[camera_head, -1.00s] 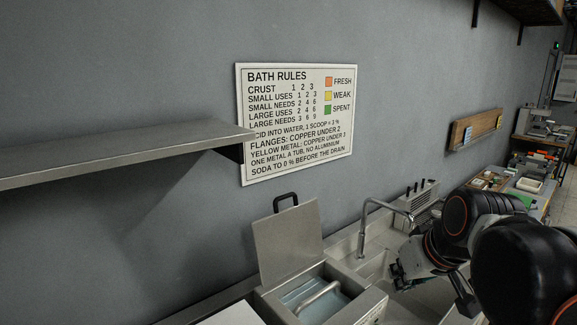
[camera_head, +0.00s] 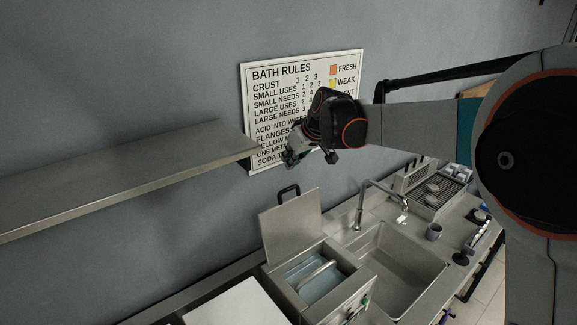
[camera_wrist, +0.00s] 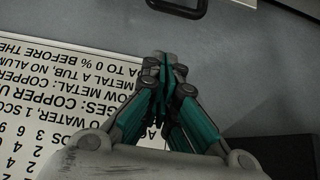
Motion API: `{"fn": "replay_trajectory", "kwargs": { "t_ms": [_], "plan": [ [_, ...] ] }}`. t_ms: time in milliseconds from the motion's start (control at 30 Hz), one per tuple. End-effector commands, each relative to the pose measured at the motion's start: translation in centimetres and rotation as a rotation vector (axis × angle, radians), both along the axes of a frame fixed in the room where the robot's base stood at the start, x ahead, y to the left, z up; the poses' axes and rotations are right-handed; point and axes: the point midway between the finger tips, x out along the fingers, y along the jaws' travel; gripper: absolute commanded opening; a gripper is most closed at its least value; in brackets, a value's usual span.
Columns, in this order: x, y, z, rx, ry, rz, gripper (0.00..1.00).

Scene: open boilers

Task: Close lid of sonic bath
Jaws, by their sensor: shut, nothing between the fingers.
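The sonic bath (camera_head: 350,290) is a metal tub with bluish liquid and a curved bar inside it. Its metal lid (camera_head: 291,228) stands open, tilted up at the wall side, with a black handle (camera_head: 288,192) on its upper edge. My gripper (camera_head: 290,160) is shut and empty, above the lid and apart from it, in front of the wall sign. In the wrist view my gripper's fingertips (camera_wrist: 165,65) are together, and the black handle (camera_wrist: 178,8) shows at the top edge, partly cut off.
A metal shelf (camera_head: 120,180) juts from the wall at left, its end close to my gripper. A rules sign (camera_head: 300,75) hangs behind my gripper. A sink (camera_head: 395,265) with a faucet (camera_head: 365,205) lies right of the bath. A white surface (camera_head: 235,305) lies left of it.

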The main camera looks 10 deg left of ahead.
Motion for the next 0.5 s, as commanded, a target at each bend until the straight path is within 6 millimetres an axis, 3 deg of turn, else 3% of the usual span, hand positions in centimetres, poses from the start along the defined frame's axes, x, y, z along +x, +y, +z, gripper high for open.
{"fn": "replay_trajectory", "kwargs": {
  "t_ms": [500],
  "plan": [
    [3.2,3.6,-6.4,-0.001,-0.001,0.000,0.00]
  ]
}}
